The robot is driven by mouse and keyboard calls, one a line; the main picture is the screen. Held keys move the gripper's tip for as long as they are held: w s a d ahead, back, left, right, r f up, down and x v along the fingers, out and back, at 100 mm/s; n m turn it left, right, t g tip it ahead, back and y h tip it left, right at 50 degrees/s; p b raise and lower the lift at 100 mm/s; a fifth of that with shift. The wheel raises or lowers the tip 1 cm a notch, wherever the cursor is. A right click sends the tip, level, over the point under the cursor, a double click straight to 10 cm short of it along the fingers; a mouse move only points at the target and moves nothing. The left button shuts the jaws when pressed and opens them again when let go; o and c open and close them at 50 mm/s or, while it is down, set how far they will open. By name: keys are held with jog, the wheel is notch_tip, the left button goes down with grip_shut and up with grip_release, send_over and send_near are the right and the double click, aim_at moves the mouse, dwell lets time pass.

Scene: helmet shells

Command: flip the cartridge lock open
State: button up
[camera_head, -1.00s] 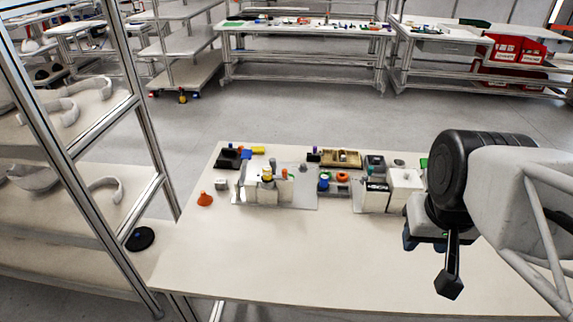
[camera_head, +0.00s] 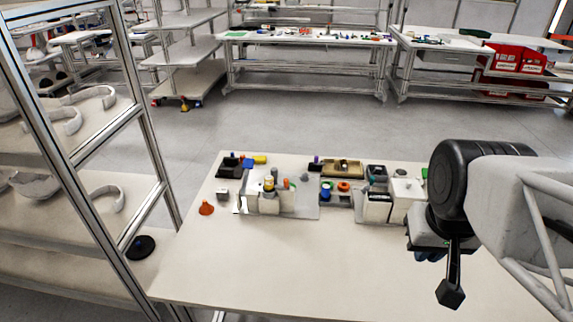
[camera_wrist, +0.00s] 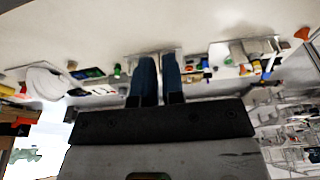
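I cannot pick out the cartridge lock with certainty at this size. A white box-like fixture (camera_head: 378,211) stands on the right part of the table's objects. A second white fixture (camera_head: 262,203) with a yellow-topped cylinder (camera_head: 269,184) stands to its left. My gripper (camera_head: 430,255) hangs right of the right fixture, partly hidden by my own wrist. In the wrist view, my gripper's two blue fingers (camera_wrist: 160,62) are parallel with a narrow gap and nothing visible between them. The right fixture shows partly behind the fingertips.
The near part of the table (camera_head: 260,270) is clear. A black tray (camera_head: 229,166) and a tan tray (camera_head: 342,168) lie behind. A metal-framed shelf (camera_head: 140,150) stands left of the table.

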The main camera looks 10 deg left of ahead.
jog(key=shift+w+a, duration=0.15)
jog(key=shift+w, duration=0.55)
grip_shut()
jog(key=w+a+f+h, duration=0.1)
jog(key=w+a+h, duration=0.1)
jog(key=w+a, duration=0.5)
jog(key=w+a+f+h, duration=0.1)
jog(key=w+a, duration=0.3)
jog(key=w, duration=0.8)
jog(key=w+a+f+n+t, duration=0.1)
jog(key=w+a+f, duration=0.2)
jog(key=a, duration=0.4)
jog(key=w+a+f+t, duration=0.1)
jog(key=w+a+f, duration=0.1)
jog(key=w+a, duration=0.2)
jog(key=w+a+f+n+t, duration=0.1)
jog(key=w+a+f, duration=0.2)
jog(key=a, duration=0.7)
jog(key=shift+w+a+f+n+t+h, duration=0.3)
jog(key=shift+w+f+h, duration=0.1)
jog(key=shift+w, duration=0.4)
jog(key=shift+x, duration=4.95)
jog(key=shift+d, duration=0.2)
